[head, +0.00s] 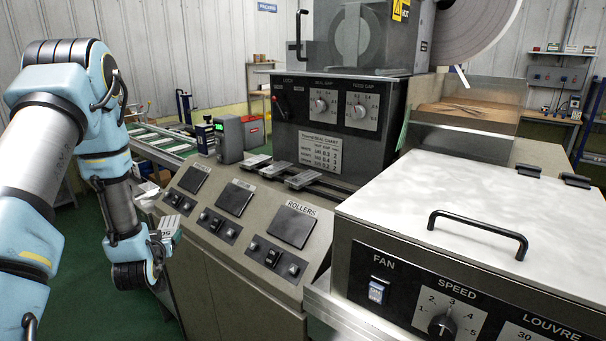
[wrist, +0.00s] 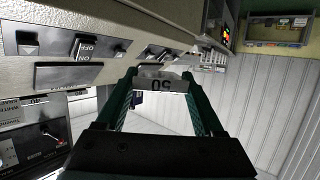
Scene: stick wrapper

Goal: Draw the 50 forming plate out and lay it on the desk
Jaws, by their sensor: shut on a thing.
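My gripper (head: 158,262) hangs at the left of the machine's sloped control panel in the head view, largely hidden behind my wrist. The 50 plate (head: 165,230) also shows in the head view, beside the panel's left end and clear of the machine's slots. I cannot tell which surface is the desk.
The sloped panel (head: 235,237) carries dark plates and switches, including ROLLERS. Several flat metal pieces (head: 282,170) lie along its back edge. A grey box with a handle (head: 480,220) fills the right. Green floor (head: 85,270) lies open at left.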

